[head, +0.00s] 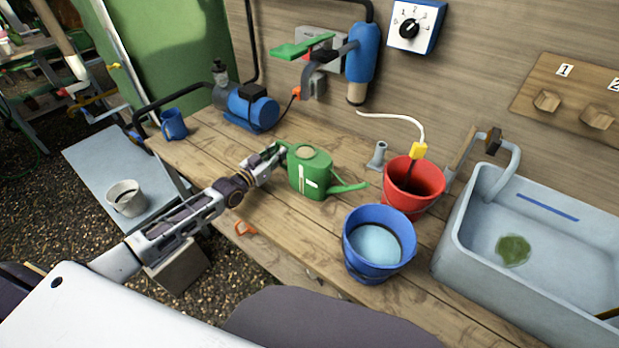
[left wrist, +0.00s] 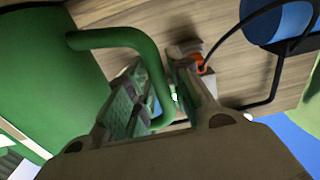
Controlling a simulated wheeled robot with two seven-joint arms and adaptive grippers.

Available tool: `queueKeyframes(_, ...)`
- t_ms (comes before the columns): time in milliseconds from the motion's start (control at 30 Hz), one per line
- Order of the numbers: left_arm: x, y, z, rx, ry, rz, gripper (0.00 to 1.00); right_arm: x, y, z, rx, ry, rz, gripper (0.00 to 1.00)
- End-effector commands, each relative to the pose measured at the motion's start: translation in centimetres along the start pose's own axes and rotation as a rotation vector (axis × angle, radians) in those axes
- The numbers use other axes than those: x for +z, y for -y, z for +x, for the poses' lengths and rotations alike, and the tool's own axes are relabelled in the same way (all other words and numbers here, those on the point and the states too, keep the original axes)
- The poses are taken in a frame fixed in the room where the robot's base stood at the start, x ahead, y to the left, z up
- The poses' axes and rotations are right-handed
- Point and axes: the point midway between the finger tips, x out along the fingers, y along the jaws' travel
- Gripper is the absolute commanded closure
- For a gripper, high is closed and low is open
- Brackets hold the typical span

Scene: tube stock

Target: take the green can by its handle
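The green can (head: 310,172) stands upright on the wooden bench, with its spout pointing right and its handle on the left side. My left gripper (head: 278,152) reaches in from the left to the handle. In the left wrist view the can's body (left wrist: 45,85) fills the left side, and the curved green handle (left wrist: 125,38) comes down between the two fingers of my left gripper (left wrist: 168,98). The fingers are apart, one on each side of the handle; a narrow gap shows on the right finger's side. My right gripper is not in view.
A blue bucket (head: 352,262) and a red bucket (head: 430,188) stand right of the can, near the sink (head: 455,235). A blue pump (head: 252,108) and a blue mug (head: 173,125) are behind and left. The bench front left of the blue bucket is fairly clear.

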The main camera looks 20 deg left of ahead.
Motion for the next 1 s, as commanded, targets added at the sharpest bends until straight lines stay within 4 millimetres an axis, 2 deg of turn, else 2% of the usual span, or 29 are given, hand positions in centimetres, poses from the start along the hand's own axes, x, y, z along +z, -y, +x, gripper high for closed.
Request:
queueKeyframes(33,0.0,0.0,0.0,0.000,0.000,0.000,0.90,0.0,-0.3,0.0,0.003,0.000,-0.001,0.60)
queueKeyframes(100,0.0,0.0,0.0,0.000,0.000,0.000,0.98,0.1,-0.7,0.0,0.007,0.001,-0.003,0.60)
queueKeyframes(133,0.0,0.0,0.0,0.000,0.000,0.000,1.00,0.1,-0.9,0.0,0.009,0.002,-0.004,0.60)
queueKeyframes(367,0.0,0.0,0.0,0.000,0.000,0.000,1.00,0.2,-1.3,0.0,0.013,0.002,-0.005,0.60)
queueKeyframes(1000,-1.0,0.0,0.1,0.000,-0.008,-0.004,1.00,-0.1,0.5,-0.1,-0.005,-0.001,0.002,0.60)
